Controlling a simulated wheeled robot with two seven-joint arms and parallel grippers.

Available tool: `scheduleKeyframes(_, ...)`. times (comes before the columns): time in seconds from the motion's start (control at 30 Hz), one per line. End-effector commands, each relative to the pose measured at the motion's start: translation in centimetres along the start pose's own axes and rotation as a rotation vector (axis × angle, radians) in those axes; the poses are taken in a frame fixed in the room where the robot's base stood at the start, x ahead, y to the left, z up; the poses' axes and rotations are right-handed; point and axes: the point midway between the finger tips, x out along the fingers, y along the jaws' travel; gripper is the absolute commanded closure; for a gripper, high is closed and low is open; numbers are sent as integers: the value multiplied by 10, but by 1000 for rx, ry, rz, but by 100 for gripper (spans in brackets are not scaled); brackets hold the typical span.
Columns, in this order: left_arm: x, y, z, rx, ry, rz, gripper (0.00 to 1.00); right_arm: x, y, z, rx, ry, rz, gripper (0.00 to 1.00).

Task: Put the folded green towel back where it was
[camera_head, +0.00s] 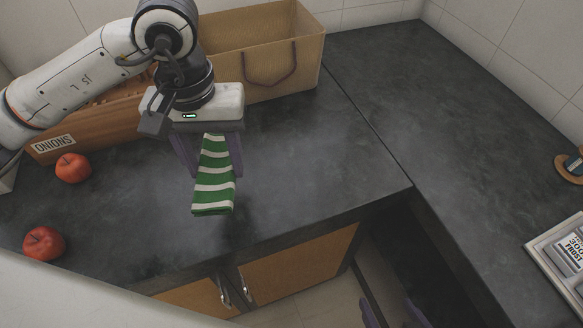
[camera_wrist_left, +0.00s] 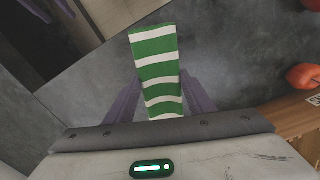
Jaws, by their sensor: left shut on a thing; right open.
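The folded green towel with white stripes (camera_head: 213,182) is between the fingers of my left gripper (camera_head: 216,174), over the dark counter's left section. My left gripper is shut on it. The towel sticks out past the fingertips toward the counter's front edge. It also shows in the left wrist view (camera_wrist_left: 156,62), between the purple fingers. I cannot tell how high it is above the counter. My right gripper (camera_head: 393,313) shows only its purple fingertips at the bottom edge, apart and empty, below the counter's front edge.
A paper bag (camera_head: 290,72) and a wooden onion crate (camera_head: 100,128) stand at the back left. Two red apples (camera_head: 73,168) (camera_head: 43,243) lie at the left. A tray with a labelled pack (camera_head: 566,250) is at the far right. The counter (camera_head: 310,165) right of the towel is clear.

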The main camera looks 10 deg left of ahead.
Motion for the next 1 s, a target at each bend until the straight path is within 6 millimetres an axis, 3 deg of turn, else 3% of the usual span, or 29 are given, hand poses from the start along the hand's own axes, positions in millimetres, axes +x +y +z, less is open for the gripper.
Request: scheduleKeyframes(1.0, -2, 72, -72, -2854, -6, 6, 72, 9, -2, 1, -5, 10, -4, 27)
